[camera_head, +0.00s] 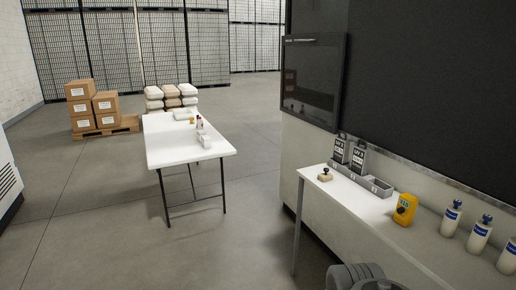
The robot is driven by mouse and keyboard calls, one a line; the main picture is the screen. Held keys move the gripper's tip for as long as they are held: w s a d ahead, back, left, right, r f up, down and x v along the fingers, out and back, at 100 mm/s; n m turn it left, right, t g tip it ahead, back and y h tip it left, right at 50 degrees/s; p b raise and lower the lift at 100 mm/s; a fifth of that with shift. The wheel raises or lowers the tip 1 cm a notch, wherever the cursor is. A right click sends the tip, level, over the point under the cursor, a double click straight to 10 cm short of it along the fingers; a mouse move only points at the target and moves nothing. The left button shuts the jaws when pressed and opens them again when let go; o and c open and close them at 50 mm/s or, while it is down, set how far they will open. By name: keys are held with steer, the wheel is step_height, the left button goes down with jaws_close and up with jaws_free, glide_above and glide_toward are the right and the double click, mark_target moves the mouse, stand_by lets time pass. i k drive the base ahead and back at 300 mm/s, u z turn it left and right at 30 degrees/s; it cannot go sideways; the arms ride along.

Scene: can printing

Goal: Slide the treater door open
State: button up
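A dark, tinted panel in a black frame (313,82) is mounted on the pale machine at upper centre-right. It looks like a door or window, but I cannot tell for sure that it is the treater door. A short light bar (301,40) runs along its top edge. I cannot tell whether the panel is open or shut. A larger black panel (440,90) fills the upper right. Grey rounded parts of my arm show at the bottom edge, well below the framed panel. My gripper's fingers are not visible.
A white side table (378,215) runs along the machine, carrying grey bins (361,178), a yellow device (405,209), a stamp (325,174) and several white bottles (479,234). Another white table (180,146) stands centre-left. Boxes (106,108) sit on a pallet behind. The floor between is clear.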

mark_target(312, 66)
steer(key=u, duration=0.5)
steer(key=i, duration=2.4)
steer(key=z, duration=0.25)
steer(key=i, duration=2.4)
steer(key=z, duration=0.7)
